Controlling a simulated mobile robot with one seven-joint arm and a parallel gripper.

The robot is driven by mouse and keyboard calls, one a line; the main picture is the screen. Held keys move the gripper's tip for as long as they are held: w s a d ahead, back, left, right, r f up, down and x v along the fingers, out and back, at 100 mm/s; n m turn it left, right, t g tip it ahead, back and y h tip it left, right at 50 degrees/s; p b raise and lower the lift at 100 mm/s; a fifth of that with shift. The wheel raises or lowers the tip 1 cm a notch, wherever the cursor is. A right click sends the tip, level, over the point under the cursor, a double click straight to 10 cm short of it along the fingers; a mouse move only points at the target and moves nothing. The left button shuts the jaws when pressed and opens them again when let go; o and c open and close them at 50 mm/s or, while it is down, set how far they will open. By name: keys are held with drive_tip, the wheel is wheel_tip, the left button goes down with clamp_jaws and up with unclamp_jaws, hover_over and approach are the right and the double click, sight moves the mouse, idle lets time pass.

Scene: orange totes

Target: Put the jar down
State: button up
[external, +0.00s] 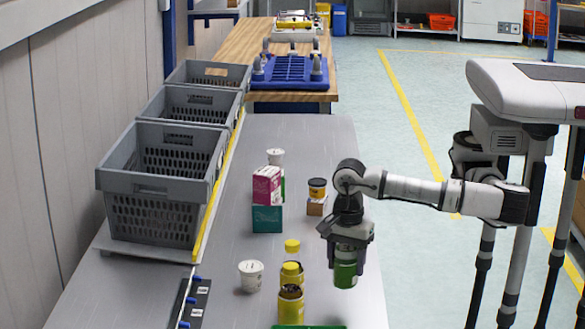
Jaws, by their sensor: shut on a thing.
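My gripper (348,248) points down over the right part of the grey table (222,290) and is shut on a green jar (345,272). The jar is upright, with a paler upper part between the fingers. Its base appears close to the tabletop, but I cannot tell whether it touches. The fingers hide part of the jar's top.
Stacked pink (267,186) and teal boxes (267,218) and a small brown box (316,206) stand behind. Grey crates (155,215) line the left side.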

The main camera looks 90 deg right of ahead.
sight(346, 246)
wheel_tip(346, 246, down, 5)
drive_tip(key=shift+b, duration=1)
drive_tip(key=shift+f, duration=0.2)
drive_tip(key=o, duration=1.2)
wheel_tip(346, 246, up, 12)
drive_tip(key=shift+r+b, duration=0.2)
drive_tip(key=shift+b, duration=0.55)
drive_tip(key=shift+d, duration=0.1)
